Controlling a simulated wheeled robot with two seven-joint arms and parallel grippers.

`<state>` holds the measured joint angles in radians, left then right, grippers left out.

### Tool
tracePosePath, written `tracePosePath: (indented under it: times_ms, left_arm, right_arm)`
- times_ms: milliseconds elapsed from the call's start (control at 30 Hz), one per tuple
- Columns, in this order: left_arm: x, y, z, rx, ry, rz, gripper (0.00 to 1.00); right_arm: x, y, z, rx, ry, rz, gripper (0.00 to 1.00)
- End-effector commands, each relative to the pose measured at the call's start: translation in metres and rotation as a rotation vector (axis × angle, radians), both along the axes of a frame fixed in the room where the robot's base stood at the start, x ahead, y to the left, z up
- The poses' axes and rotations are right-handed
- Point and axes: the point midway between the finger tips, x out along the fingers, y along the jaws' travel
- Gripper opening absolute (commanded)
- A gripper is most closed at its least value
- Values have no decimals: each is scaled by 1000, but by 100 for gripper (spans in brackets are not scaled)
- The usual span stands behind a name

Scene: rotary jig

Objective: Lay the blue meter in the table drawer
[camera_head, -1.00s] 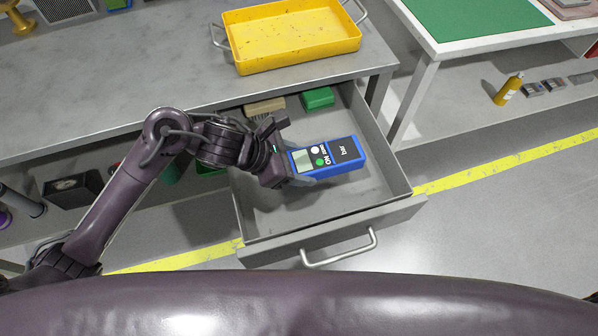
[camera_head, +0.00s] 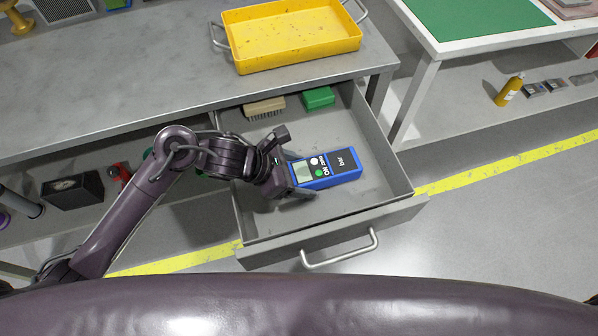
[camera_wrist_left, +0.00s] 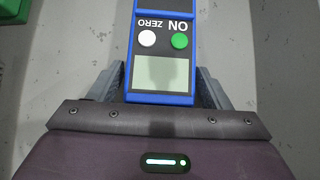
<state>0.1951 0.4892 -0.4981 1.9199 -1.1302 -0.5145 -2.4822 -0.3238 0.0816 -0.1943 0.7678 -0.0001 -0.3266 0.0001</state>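The blue meter (camera_head: 343,163), with a grey screen and green and white buttons, lies flat inside the open table drawer (camera_head: 390,205), apparently on its floor. In the left wrist view the meter (camera_wrist_left: 162,72) points away between the two fingers, screen end nearest. My left gripper (camera_head: 291,164) is at the meter's left end, its fingers spread to either side. In the wrist view the gripper (camera_wrist_left: 160,85) shows a narrow gap beside the meter on the left; contact on the right is hard to tell. My right gripper is not in view.
A brush (camera_head: 264,108) and a green box (camera_head: 319,97) lie at the back of the drawer. A yellow tray (camera_head: 290,62) stands on the grey table (camera_head: 130,85) above. The drawer's right part and front are free. A second table (camera_head: 425,75) stands to the right.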

Motion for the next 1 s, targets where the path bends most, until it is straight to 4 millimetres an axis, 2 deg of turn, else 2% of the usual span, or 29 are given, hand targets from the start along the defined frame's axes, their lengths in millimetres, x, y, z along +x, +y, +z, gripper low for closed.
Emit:
tracePosePath:
  times_ms: [67, 467, 600, 1000]
  left_arm:
    - [0, 0, 0, 0, 0, 0, 82]
    - [0, 0, 5, 0, 1, 0, 82]
    - [-4, 17, 20, 4, -5, -1, 82]
    - [-23, 71, 76, 4, -2, 0, 82]
  right_arm:
    - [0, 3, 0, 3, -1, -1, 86]
    - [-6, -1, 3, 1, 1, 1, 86]
    - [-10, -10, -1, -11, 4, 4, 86]
    - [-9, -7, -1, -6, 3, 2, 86]
